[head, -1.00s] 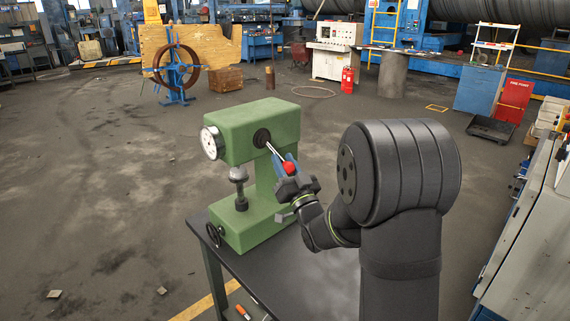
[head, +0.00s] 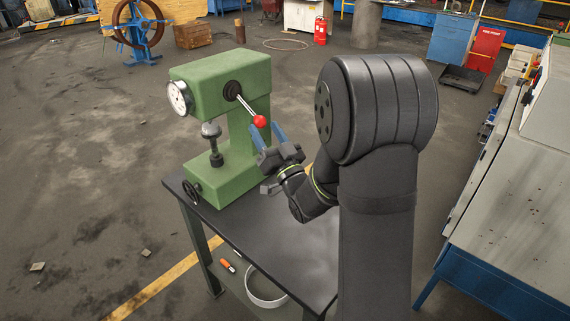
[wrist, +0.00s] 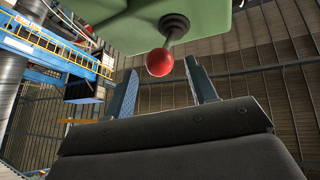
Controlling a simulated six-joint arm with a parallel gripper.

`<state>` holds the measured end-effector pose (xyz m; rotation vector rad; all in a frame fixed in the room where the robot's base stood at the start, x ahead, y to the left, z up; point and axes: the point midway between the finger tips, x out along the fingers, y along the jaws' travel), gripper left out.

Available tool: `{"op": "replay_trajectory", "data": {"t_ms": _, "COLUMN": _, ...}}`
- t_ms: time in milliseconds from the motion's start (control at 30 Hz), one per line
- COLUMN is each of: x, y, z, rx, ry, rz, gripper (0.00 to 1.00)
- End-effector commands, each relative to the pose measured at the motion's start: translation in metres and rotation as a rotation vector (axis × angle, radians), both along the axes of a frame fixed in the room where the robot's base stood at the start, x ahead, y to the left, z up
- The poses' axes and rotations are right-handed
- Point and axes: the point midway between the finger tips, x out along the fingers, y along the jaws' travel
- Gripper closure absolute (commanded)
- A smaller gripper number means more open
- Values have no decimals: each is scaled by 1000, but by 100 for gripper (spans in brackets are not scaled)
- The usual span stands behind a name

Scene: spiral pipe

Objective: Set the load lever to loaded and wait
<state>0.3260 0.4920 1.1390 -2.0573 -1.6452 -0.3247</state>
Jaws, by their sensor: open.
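The green tester (head: 222,75) stands on the dark table, with a round white dial (head: 178,98) on its left end. Its load lever (head: 246,105) is a metal rod slanting down and right from a black hub on the side, ending in a red ball knob (head: 260,122). The knob also shows in the wrist view (wrist: 159,62). My gripper (head: 265,129) is open, its blue fingers just below and right of the knob. In the wrist view, the fingers stand apart on either side of the knob, which appears near or beyond their tips; no contact shows.
The dark table (head: 270,232) has bare room at its front. A grey cabinet (head: 500,180) stands at right.

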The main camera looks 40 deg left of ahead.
Motion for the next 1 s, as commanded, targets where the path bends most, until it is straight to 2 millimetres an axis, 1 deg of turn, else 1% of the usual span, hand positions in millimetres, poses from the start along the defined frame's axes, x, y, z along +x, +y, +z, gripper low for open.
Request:
{"op": "replay_trajectory", "data": {"t_ms": 33, "x": -3, "y": -12, "z": -7, "rx": -4, "ry": 2, "rz": -2, "gripper": 48}}
{"op": "replay_trajectory", "data": {"t_ms": 100, "x": -7, "y": -27, "z": -15, "rx": -3, "ry": 3, "rz": -4, "gripper": 48}}
{"op": "replay_trajectory", "data": {"t_ms": 300, "x": -18, "y": -66, "z": -38, "rx": -5, "ry": 4, "rz": -2, "gripper": 48}}
{"op": "replay_trajectory", "data": {"t_ms": 400, "x": -23, "y": -81, "z": -46, "rx": -4, "ry": 3, "rz": -3, "gripper": 48}}
{"op": "replay_trajectory", "data": {"t_ms": 500, "x": -26, "y": -91, "z": -52, "rx": -4, "ry": 2, "rz": -2, "gripper": 48}}
{"op": "replay_trajectory", "data": {"t_ms": 667, "x": -28, "y": -98, "z": -55, "rx": -2, "ry": 1, "rz": -1, "gripper": 48}}
{"op": "replay_trajectory", "data": {"t_ms": 1000, "x": -29, "y": -99, "z": -55, "rx": -2, "ry": 1, "rz": 0, "gripper": 48}}
